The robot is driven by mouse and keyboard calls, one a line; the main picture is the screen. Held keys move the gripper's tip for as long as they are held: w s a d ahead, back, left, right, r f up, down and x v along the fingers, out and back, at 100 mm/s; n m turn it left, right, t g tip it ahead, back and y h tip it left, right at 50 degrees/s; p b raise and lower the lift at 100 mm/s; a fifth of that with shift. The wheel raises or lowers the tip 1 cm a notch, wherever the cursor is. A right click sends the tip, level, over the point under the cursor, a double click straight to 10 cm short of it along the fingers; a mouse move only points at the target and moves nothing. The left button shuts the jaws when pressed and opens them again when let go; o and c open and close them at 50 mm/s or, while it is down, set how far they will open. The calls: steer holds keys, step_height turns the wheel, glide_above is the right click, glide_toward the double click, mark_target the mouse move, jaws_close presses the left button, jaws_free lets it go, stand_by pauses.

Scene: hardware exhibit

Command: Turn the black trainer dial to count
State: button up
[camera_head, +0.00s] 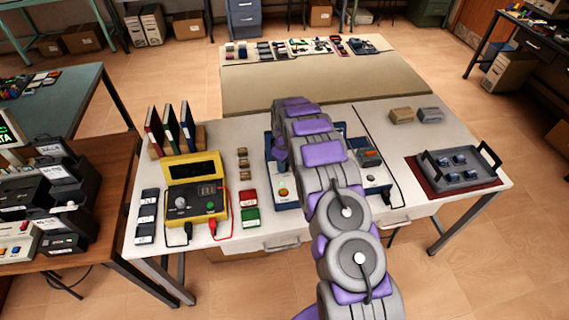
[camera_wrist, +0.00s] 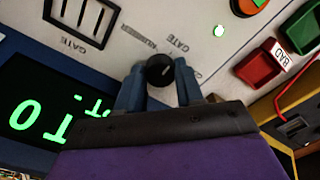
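The black dial (camera_wrist: 160,70) is a small round knob with a pale mark on its face, seen in the wrist view. It sits on the light panel of the blue-edged trainer (camera_wrist: 205,25), with several printed labels around it, including GATE. My gripper (camera_wrist: 160,78) has one blue finger on each side of the dial, very close to it; I cannot tell whether they press on it. A dark display (camera_wrist: 60,115) with green characters lies beside the dial. In the head view the trainer (camera_head: 284,200) is partly covered by my arm, and the dial is hidden.
A red bin (camera_head: 249,197) and a green bin (camera_head: 250,217) stand left of the trainer. A yellow meter case (camera_head: 194,222) with red and black leads is farther left. A grey tray (camera_head: 462,178) lies at the right.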

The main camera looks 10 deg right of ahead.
steer(key=c, duration=0.5)
steer(key=shift+m, duration=0.4)
steer(key=m+p, duration=0.1)
steer(key=m, duration=0.2)
steer(key=shift+r+m, duration=0.1)
steer(key=shift+m, duration=0.3)
steer(key=m+p, duration=0.1)
steer(key=m, duration=0.3)
steer(key=shift+w, duration=0.1)
steer(key=shift+m, duration=0.3)
steer(key=o, duration=1)
steer(key=shift+o, duration=0.2)
